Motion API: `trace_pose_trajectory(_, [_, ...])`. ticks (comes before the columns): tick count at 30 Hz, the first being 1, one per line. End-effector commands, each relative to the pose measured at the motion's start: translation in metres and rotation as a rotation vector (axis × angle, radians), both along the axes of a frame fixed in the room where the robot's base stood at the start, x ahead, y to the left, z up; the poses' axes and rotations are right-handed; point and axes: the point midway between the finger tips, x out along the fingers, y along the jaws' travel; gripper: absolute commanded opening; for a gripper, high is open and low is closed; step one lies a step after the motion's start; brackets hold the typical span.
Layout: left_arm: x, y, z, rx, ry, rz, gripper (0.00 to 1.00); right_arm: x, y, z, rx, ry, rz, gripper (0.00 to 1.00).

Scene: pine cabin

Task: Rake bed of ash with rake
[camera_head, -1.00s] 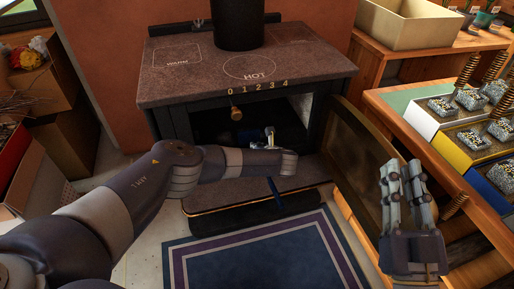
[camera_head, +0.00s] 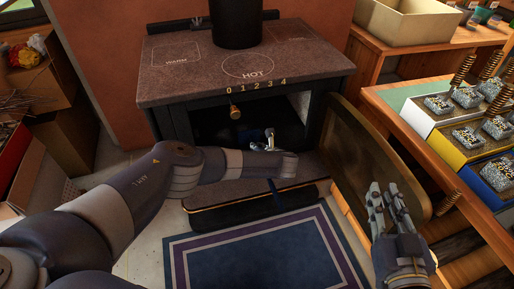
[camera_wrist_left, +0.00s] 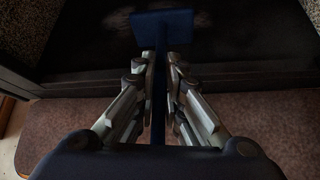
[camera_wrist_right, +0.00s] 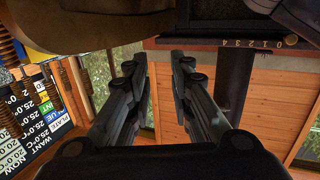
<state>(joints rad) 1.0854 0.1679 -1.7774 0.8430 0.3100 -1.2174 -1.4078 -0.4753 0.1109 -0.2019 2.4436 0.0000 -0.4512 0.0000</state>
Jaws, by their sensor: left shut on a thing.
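A stove (camera_head: 175,118) with a stone top stands in the middle of the head view, its firebox (camera_head: 220,130) open and dark inside. My left gripper (camera_wrist_left: 160,75) is shut on the blue handle of the rake (camera_wrist_left: 161,27); the rake's flat blue head points into the firebox in the left wrist view. In the head view the left gripper (camera_head: 268,142) is at the firebox opening, partly hidden by my forearm. The bed of ash (camera_wrist_left: 195,20) shows only as faint grey patches in the dark. My right gripper (camera_head: 388,197) is open and empty, before the stove door.
The stove door (camera_head: 375,150) stands swung open at the right. A workbench (camera_head: 470,190) with trays is at right, boxes (camera_head: 65,150) at left.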

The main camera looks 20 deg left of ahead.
Motion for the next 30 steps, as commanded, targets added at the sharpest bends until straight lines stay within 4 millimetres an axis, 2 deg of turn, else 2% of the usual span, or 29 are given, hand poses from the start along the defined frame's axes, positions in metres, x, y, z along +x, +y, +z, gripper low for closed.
trace_pose_trajectory(14, [-0.008,-0.006,0.002,0.001,-0.001,0.0,0.0,-0.013,-0.01,-0.043,-0.055,0.223,-0.015,0.21])
trace_pose_trajectory(30, [-0.016,-0.012,0.003,0.0,-0.003,-0.001,0.0,-0.039,-0.023,-0.086,-0.113,0.464,-0.031,0.21])
